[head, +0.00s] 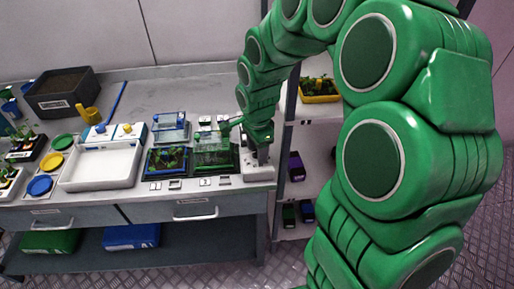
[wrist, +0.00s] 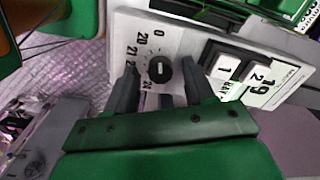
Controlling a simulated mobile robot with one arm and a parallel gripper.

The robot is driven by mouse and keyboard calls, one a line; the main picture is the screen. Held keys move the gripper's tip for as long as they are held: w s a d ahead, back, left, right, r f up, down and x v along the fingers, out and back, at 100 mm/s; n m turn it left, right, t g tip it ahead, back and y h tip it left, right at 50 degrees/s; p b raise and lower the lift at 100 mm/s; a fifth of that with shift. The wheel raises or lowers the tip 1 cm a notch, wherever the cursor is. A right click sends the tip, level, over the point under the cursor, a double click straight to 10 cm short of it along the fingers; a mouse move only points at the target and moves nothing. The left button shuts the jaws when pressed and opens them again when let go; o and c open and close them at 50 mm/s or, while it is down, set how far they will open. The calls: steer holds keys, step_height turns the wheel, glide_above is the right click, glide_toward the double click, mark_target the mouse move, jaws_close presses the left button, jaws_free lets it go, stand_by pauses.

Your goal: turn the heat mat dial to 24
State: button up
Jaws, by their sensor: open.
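The heat mat dial (wrist: 159,69) is a round black knob with a short white mark, on a white control box (wrist: 125,40). Numbers 0, 20, 21 and 24 show around it; others are partly hidden. I cannot tell which number the mark points to. My gripper (wrist: 161,78) is open, one finger on each side of the dial; whether they touch it I cannot tell. In the head view my gripper (head: 260,152) is lowered over the white box (head: 258,172) at the right end of the bench, hiding the dial.
Two switches marked 1 and 2 (wrist: 240,74) sit right of the dial, beside a printed 19. A white basin (head: 100,166) is farther left. The bench edge is close.

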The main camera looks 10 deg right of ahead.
steer(key=shift+c, duration=0.5)
jaws_close()
